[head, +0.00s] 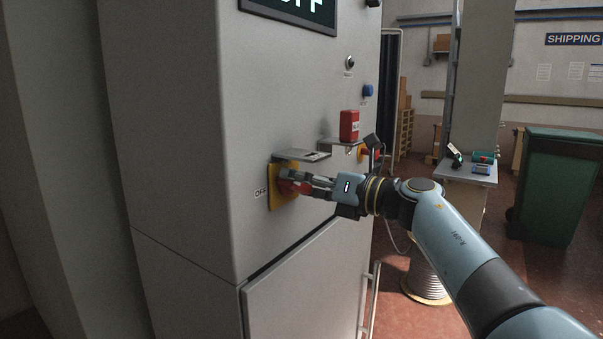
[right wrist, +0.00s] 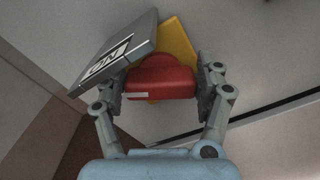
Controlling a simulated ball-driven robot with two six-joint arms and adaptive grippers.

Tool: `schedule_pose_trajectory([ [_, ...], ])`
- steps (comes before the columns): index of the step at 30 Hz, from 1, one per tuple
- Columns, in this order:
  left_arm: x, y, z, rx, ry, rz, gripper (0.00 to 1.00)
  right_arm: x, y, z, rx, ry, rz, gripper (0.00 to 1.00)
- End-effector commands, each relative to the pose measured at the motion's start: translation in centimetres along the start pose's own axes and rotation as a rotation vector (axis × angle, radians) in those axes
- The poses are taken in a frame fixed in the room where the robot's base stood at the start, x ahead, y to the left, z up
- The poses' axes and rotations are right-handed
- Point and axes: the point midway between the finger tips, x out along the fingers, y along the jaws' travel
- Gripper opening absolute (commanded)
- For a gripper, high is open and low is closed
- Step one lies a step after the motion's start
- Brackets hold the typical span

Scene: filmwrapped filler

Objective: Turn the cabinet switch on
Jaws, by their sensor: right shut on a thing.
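The grey cabinet (head: 180,130) fills the left half of the head view. Its switch is a red rotary handle (right wrist: 160,78) on a yellow plate (head: 273,201), which also shows in the right wrist view (right wrist: 178,45). My right gripper (head: 297,184) is at the switch, its fingers shut on the red handle from both sides. It also shows in the right wrist view (right wrist: 162,95). An "OFF" label is on the cabinet left of the plate. A grey metal bracket (head: 302,155) juts out just above the switch. My left gripper is not in view.
A red padlock-like block (head: 349,126) stands on a second bracket farther right. A display (head: 290,12), partly cut off, and a blue button (head: 368,91) are higher up. A small table (head: 466,172) and a green bin (head: 555,185) stand behind my arm.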

Motion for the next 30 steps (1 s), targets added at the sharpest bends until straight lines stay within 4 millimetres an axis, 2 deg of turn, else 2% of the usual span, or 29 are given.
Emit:
schedule_pose_trajectory([
  [9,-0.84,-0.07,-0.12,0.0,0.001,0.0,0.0,-0.09,-0.21,0.01,0.099,0.0,-0.003,0.38],
  [22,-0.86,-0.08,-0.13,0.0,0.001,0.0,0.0,-0.1,-0.26,-0.04,0.109,0.0,-0.003,0.38],
  [23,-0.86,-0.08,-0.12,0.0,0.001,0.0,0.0,-0.1,-0.26,-0.04,0.109,0.0,-0.003,0.71],
  [28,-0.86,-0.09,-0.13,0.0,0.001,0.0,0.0,-0.07,-0.22,-0.03,0.109,0.0,-0.002,0.93],
  [30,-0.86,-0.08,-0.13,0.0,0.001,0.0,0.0,-0.05,-0.19,-0.03,0.109,0.0,-0.001,0.94],
])
